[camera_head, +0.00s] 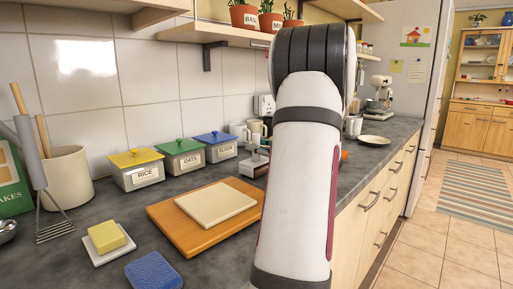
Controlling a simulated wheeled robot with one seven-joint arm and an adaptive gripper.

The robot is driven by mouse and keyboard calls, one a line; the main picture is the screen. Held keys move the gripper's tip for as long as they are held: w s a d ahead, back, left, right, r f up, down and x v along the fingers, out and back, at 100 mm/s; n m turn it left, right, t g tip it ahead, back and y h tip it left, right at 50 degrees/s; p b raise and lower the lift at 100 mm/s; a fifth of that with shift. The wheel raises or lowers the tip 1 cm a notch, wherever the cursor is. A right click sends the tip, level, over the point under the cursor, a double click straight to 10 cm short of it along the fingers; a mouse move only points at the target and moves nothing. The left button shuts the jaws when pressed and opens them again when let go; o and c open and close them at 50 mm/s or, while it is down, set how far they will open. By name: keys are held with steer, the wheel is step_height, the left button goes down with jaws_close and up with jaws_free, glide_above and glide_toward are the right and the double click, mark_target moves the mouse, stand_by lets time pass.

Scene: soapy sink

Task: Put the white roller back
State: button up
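My gripper is not in view; a thick white and dark arm link of mine fills the middle of the picture. No thing shows clearly as the white roller. A pale grey cylinder (30,150) leans at the far left in front of a cream crock (69,178), with a wooden handle end above it. I cannot tell whether it is the roller. A wooden board (176,226) lies on the counter with a cream slab (215,204) on it. My arm hides the counter to the right of the board.
Yellow (137,169), green (181,156) and blue (215,146) lidded canisters stand along the wall. A masher head (55,232), a yellow block (106,237) on a white dish and a blue sponge (153,271) lie front left. A shelf (215,33) with potted herbs overhangs the counter.

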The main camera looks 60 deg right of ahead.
steer(key=o, duration=0.4)
steer(key=shift+w+f, duration=0.1)
steer(key=shift+f, duration=0.55)
steer(key=shift+r, duration=0.25)
steer(key=shift+r, duration=0.1)
steer(key=shift+r, duration=0.25)
steer(key=v, duration=0.4)
steer(key=p+v, duration=0.1)
steer(key=v, duration=0.3)
steer(key=r+p+v, duration=0.1)
steer(key=v, duration=0.3)
